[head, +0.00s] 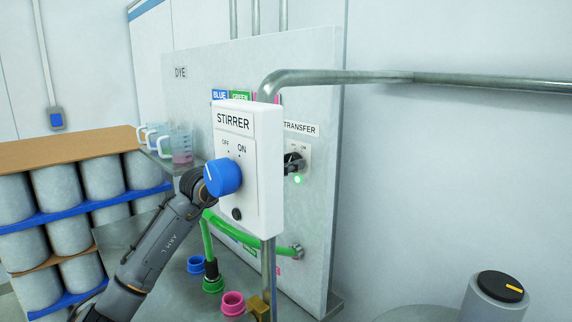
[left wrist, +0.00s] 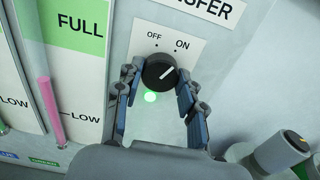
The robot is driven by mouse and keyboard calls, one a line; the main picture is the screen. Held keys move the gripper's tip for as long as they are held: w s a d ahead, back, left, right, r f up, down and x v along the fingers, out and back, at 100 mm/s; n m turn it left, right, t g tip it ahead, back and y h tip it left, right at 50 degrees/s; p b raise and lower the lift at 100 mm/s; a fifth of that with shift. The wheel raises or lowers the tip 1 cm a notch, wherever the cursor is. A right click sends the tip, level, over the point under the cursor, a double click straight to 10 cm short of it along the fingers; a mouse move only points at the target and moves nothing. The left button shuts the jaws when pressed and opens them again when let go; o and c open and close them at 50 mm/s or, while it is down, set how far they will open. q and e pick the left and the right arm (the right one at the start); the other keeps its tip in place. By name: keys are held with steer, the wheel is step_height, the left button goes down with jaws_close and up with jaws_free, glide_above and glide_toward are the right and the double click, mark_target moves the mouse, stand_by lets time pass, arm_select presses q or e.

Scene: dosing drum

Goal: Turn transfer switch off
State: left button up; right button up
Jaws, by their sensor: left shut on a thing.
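The transfer switch is a round black knob (left wrist: 160,72) on a white plate marked OFF at left and ON at right. Its white pointer line points up and right, toward ON. A green lamp (left wrist: 151,97) glows just below it, and the lamp also shows in the head view (head: 297,180). My left gripper (left wrist: 156,78) is shut on the knob, one finger on each side. In the head view, my left arm passes behind the stirrer box, which hides most of the gripper; a dark part shows by the transfer plate. My right gripper is not in view.
The white stirrer box (head: 249,165) with its blue knob (head: 222,178) stands in front of the dye panel (head: 318,75), close to my left arm. A metal pipe (head: 440,79) runs right. Green hose (head: 245,238) and coloured couplings lie below. Jugs (head: 180,147) stand at left.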

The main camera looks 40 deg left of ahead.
arm_select(q)
steer(key=shift+n+p, duration=1.4)
steer(key=shift+n, duration=4.3)
steer(key=o, duration=1.2)
steer(key=shift+s, duration=0.15)
steer(key=s, duration=0.7)
steer(key=s+a, duration=0.1)
steer(key=s, duration=0.3)
steer(key=shift+s, duration=0.35)
